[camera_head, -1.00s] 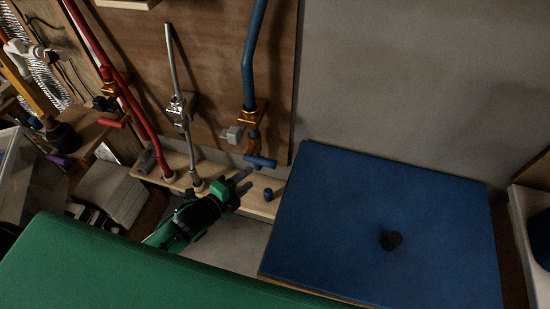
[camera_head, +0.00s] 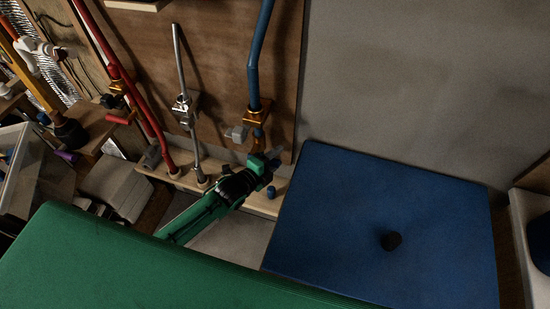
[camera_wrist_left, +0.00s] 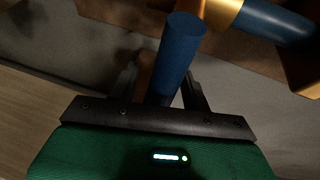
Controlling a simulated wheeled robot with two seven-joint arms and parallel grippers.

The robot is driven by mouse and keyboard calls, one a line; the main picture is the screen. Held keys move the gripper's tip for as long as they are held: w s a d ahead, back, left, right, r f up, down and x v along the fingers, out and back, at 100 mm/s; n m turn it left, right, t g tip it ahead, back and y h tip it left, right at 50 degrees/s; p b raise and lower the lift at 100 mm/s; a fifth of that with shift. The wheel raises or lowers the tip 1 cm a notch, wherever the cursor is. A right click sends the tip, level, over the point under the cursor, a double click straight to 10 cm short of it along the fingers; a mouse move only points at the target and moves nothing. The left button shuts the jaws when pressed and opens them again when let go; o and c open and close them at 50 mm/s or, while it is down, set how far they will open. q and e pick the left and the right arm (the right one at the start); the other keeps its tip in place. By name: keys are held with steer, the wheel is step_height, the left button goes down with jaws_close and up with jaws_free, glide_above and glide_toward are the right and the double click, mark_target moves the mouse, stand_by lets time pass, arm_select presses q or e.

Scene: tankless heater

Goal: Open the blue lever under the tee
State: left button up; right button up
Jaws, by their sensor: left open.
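The blue pipe (camera_head: 254,68) runs down the wooden board to a brass tee (camera_head: 259,113). In the left wrist view the blue lever (camera_wrist_left: 181,48) is a round blue bar lying between my left gripper's two dark fingers, with a brass fitting (camera_wrist_left: 221,12) beyond it. My left gripper (camera_head: 273,157) is open around the lever, just below the tee. I cannot tell whether either finger touches it. In the head view the gripper mostly hides the lever. My right gripper is not in view.
A red pipe (camera_head: 112,62) and a silver pipe (camera_head: 180,60) stand left of the blue one. A grey block (camera_head: 237,133) sits beside the tee. A small blue cap (camera_head: 270,192) stands on the wooden ledge. A blue panel (camera_head: 340,240) lies to the right.

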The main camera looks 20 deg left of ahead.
arm_select(q)
steer(key=c, duration=0.9)
jaws_close()
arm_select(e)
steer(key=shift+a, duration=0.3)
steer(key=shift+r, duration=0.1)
arm_select(q)
steer(key=a+f+m+g+y+p, duration=0.1)
steer(key=a+f+m+y+p, duration=0.5)
steer(key=m, duration=0.5)
steer(key=shift+w+a+f+y, duration=0.15)
steer(key=shift+a+f+y, duration=0.2)
steer(key=shift+y, duration=0.85)
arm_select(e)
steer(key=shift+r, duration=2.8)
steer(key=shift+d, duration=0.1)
